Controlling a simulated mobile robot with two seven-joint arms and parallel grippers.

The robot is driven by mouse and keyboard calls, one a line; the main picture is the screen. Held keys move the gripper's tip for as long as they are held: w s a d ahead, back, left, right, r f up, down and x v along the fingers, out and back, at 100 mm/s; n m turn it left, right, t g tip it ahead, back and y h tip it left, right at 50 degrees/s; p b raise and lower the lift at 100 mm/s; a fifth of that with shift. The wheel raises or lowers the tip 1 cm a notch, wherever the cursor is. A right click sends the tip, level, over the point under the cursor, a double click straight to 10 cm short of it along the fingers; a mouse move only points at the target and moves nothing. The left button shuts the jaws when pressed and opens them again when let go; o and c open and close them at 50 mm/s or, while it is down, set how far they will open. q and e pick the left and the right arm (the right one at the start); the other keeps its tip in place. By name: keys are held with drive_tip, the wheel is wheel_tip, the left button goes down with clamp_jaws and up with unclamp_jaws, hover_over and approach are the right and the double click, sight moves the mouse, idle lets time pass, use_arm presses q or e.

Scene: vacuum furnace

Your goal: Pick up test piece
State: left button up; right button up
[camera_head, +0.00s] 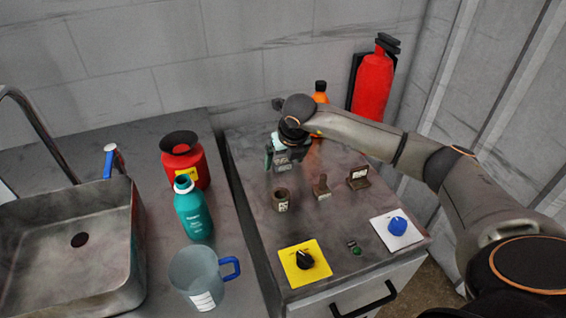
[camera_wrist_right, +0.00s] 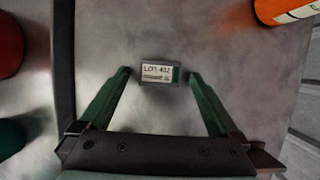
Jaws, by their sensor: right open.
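A small grey block with a white label reading roughly "LOT-432" (camera_wrist_right: 160,72) lies on the counter between the fingertips of my right gripper (camera_wrist_right: 158,78) in the right wrist view. A gap shows on each side of it, so the fingers are open and not gripping it. In the head view my right gripper (camera_head: 284,152) points down over this block (camera_head: 283,167) at the back left of the right-hand counter. Three other small labelled brown pieces stand in front of it: a cylinder-like one (camera_head: 281,201), an upright one (camera_head: 321,189) and an L-shaped one (camera_head: 358,179). My left gripper is not visible.
On the right-hand counter (camera_head: 380,262) are a yellow plate with a black knob (camera_head: 305,260) and a white plate with a blue knob (camera_head: 397,225). An orange bottle (camera_head: 320,93) stands behind. A teal bottle (camera_head: 193,212), red container (camera_head: 187,165) and jug (camera_head: 196,276) stand left.

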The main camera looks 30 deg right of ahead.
drive_tip(key=shift+c, duration=0.3)
drive_tip(key=shift+w, duration=0.1)
clamp_jaws()
idle(0.4)
